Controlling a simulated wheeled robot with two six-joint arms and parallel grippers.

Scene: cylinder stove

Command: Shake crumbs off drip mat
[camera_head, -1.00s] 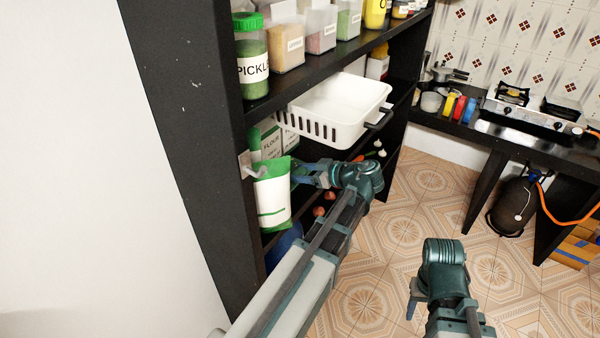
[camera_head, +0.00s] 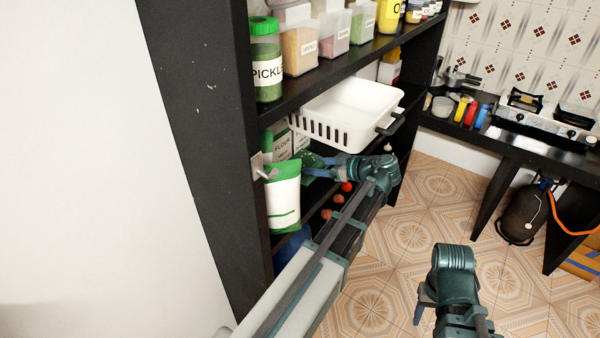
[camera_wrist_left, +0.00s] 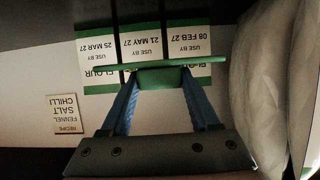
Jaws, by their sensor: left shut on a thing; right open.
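My left gripper (camera_head: 318,172) reaches into the shelf bay under the white basket. In the left wrist view its two blue fingers (camera_wrist_left: 162,82) are shut on a thin green flat thing, seen nearly edge-on, which I take to be the drip mat (camera_wrist_left: 205,60). The green mat also shows at the fingertips in the head view (camera_head: 309,159), partly hidden by the gripper. I cannot make out crumbs on it. My right gripper (camera_head: 425,302) is open and empty, hanging over the tiled floor, away from the shelf.
Flour packs (camera_head: 281,144) are behind. The white basket (camera_head: 350,112) is above; red round produce (camera_head: 338,198) lies below.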

